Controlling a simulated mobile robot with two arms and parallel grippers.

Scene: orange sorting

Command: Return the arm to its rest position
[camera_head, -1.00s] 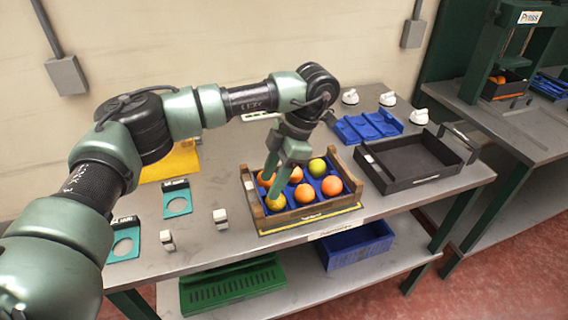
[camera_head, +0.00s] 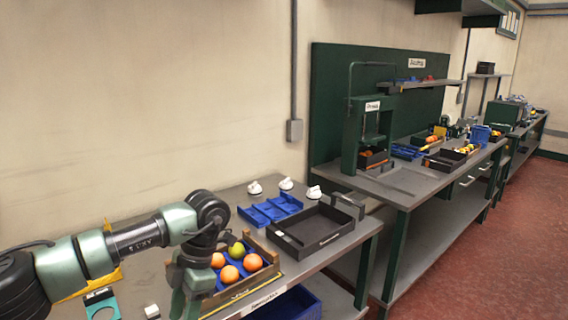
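My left arm comes in from the left, and its gripper (camera_head: 186,292) hangs pointing down at the left side of the wooden crate (camera_head: 262,283). The gripper partly covers the crate's left part. Its fingertips are too unclear to tell whether they are open or shut. In the crate's blue insert sit several fruits: an orange (camera_head: 252,262), another orange (camera_head: 229,274) and a yellow-green one (camera_head: 237,250). My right gripper is not in view.
A black tray (camera_head: 312,232) and a blue divided insert (camera_head: 270,209) lie right of and behind the crate. Several white knobs (camera_head: 286,184) stand near the wall. A second bench with a press (camera_head: 367,135) is further right. Red floor is clear at the right.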

